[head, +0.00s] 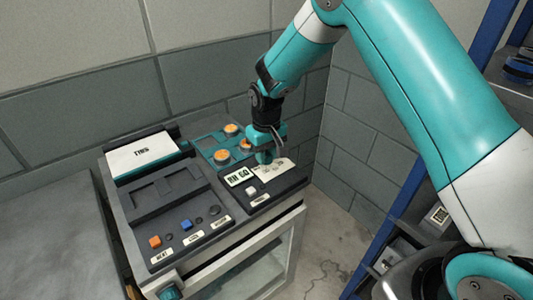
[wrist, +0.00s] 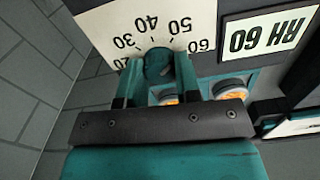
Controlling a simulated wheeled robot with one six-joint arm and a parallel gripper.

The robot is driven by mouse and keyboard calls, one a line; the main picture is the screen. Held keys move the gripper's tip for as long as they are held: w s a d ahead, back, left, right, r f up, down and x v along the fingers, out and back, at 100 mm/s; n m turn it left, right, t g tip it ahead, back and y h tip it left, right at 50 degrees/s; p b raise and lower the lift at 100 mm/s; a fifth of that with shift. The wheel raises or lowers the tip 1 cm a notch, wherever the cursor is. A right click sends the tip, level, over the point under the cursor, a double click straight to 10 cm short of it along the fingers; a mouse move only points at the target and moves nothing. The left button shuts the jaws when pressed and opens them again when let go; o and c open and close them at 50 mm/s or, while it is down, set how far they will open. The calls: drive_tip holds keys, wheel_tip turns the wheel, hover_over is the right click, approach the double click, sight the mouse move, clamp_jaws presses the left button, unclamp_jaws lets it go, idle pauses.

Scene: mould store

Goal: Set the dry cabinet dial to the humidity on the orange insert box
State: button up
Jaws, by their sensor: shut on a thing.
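The dial plate (head: 273,169) is a pale card with numbers on the right of the cabinet's top. In the wrist view the dial plate (wrist: 105,24) reads 20, 30, 40, 50 and 60 around a dark teal knob (wrist: 158,62). My gripper (head: 265,156) is over the plate, its two fingers on either side of the knob; in the wrist view the gripper (wrist: 157,82) is shut on it. I cannot read where the knob points. A white card reading RH 60 (head: 240,176) lies beside the plate and shows in the wrist view (wrist: 268,30). I cannot make out an orange insert box for certain.
Round orange-topped pieces (head: 221,156) sit in a teal tray (head: 205,141) behind the card. Orange and blue buttons (head: 186,225) are at the cabinet's front left. A white lettered box (head: 143,154) stands at the back left. Grey walls close in behind and right.

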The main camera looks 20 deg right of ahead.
sight(267, 155)
drive_tip(key=shift+n, duration=0.8)
drive_tip(key=o, duration=0.9)
drive_tip(key=shift+r, duration=0.15)
wheel_tip(267, 155, up, 17)
drive_tip(key=shift+r+b, duration=0.1)
drive_tip(key=shift+b, duration=0.85)
